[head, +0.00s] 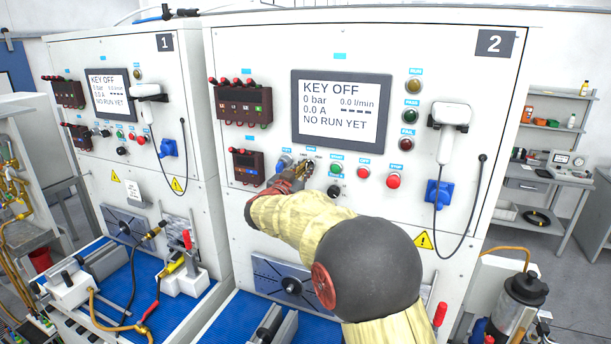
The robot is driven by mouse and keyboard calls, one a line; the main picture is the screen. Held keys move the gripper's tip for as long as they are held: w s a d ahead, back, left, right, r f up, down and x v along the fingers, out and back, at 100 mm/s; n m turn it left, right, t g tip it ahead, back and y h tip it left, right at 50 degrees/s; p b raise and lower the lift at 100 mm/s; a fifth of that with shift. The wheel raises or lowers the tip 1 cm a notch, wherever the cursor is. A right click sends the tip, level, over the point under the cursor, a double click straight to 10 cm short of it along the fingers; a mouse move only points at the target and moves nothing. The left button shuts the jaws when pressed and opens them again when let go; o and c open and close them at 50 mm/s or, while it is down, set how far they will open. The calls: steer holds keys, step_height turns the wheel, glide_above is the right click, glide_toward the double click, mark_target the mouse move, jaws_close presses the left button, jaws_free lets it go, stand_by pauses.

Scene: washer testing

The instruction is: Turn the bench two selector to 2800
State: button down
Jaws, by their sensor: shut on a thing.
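Bench two (269,45) is the white cabinet marked 2 in the head view. Its screen (341,113) reads KEY OFF, 0 bar, 0.0 A, 0.0 l/min and NO RUN YET. My gripper (304,166) is at the control row below the screen, between the blue socket or knob (284,162) and the green button (336,171). It is shut on a small control there, seemingly the selector, which the fingers mostly hide. The selector's scale and pointer setting cannot be read. My arm reaches in from the lower right.
Red buttons (393,181) and a black knob (334,191) sit close right of my gripper. A white handset (450,120) with a hanging cable is further right. Bench one (125,50) stands left. A blue mat (232,318) lies below.

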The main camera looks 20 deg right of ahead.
steer(key=shift+f+m+b, duration=0.15)
steer(key=shift+m+b, duration=2.05)
steer(key=shift+m, duration=1.5)
steer(key=shift+a, duration=0.1)
steer(key=c, duration=1.9)
jaws_free()
steer(key=shift+a, duration=0.1)
steer(key=v, duration=1.1)
steer(key=shift+s+a, duration=0.25)
